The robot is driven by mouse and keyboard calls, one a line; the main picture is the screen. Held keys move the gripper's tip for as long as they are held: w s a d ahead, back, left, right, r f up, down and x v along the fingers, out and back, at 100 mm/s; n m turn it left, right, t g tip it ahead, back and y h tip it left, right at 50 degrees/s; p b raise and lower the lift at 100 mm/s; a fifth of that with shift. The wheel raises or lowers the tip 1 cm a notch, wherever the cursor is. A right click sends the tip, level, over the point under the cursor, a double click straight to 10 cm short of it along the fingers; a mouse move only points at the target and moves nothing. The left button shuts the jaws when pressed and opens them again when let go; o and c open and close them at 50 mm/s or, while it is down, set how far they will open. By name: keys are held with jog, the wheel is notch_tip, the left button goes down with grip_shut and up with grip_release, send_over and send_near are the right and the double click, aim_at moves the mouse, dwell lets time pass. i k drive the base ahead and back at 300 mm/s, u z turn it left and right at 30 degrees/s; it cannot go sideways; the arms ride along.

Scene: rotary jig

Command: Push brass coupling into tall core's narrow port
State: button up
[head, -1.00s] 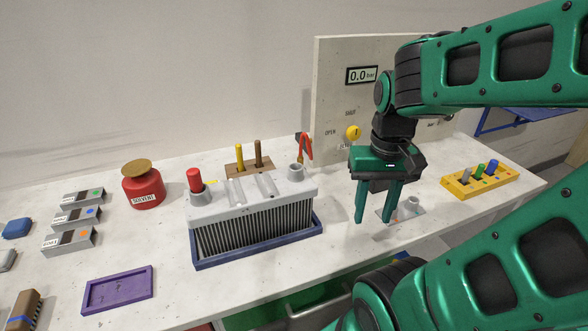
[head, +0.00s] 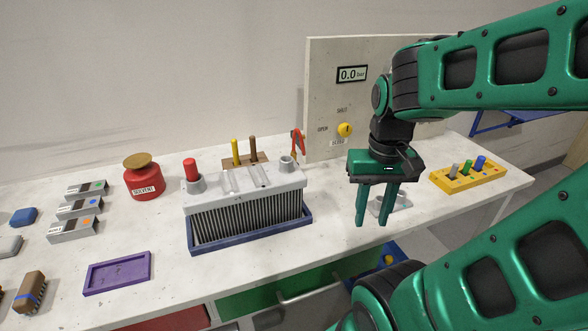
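The core (head: 248,216), a finned block with a light grey top, stands in a blue tray (head: 250,242). A red plug (head: 191,168) sits in its left port; its right port (head: 287,164) looks empty. Which port is narrower I cannot tell. My gripper (head: 374,222) points down to the right of the core, fingers apart, with nothing visible held. A grey fitting plate (head: 402,201) is partly hidden behind the fingers. I cannot clearly identify the brass coupling; a small yellow piece (head: 388,259) lies in a blue bin below the table edge.
A panel (head: 325,70) with a 0.0 bar gauge and yellow knob (head: 345,129) stands behind. A yellow rack (head: 468,176) holds coloured pegs at right. A red solvent can (head: 143,181) and purple tray (head: 117,272) are at left. A wooden peg holder (head: 247,160) is behind the core.

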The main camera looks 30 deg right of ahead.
aim_at(216, 212)
jog(key=k, duration=1.05)
jog(key=z, duration=0.25)
jog(key=i, duration=1.35)
jog(key=u, duration=0.25)
